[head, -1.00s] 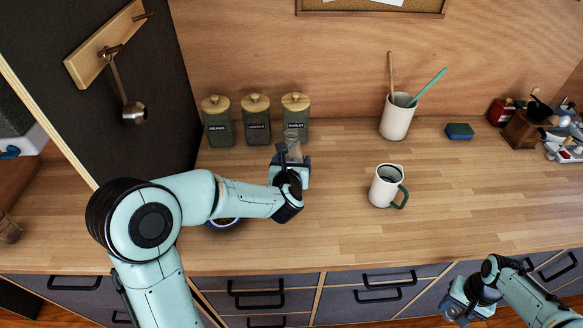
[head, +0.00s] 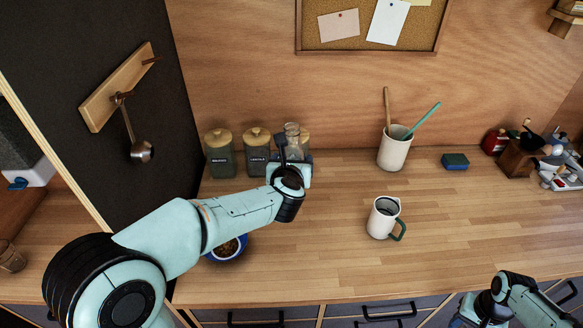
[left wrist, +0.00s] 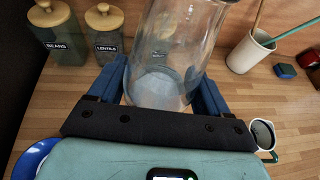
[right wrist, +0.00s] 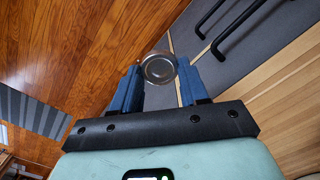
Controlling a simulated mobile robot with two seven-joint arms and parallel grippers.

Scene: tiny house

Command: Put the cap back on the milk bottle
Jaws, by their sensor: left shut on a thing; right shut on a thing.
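The clear glass milk bottle (left wrist: 172,60) looks empty and is upright between the blue fingers of my left gripper (left wrist: 160,92), which is shut on it. In the head view the bottle (head: 292,138) stands out in front of the canisters, and my left gripper (head: 291,168) hides its lower part. The bottle's mouth is cut off in the left wrist view. The round metal-grey cap (right wrist: 159,68) is between the fingertips of my right gripper (right wrist: 160,80), which is shut on it. The right gripper is low in front of the drawers, apart from the bottle.
Lidded canisters (head: 220,153) stand behind the left gripper. A blue bowl (head: 240,247) is under the left arm. A white mug (head: 383,218) with a green handle, a utensil cup (head: 394,150) and a sponge (head: 455,161) stand to the right. The middle counter (head: 335,235) is clear.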

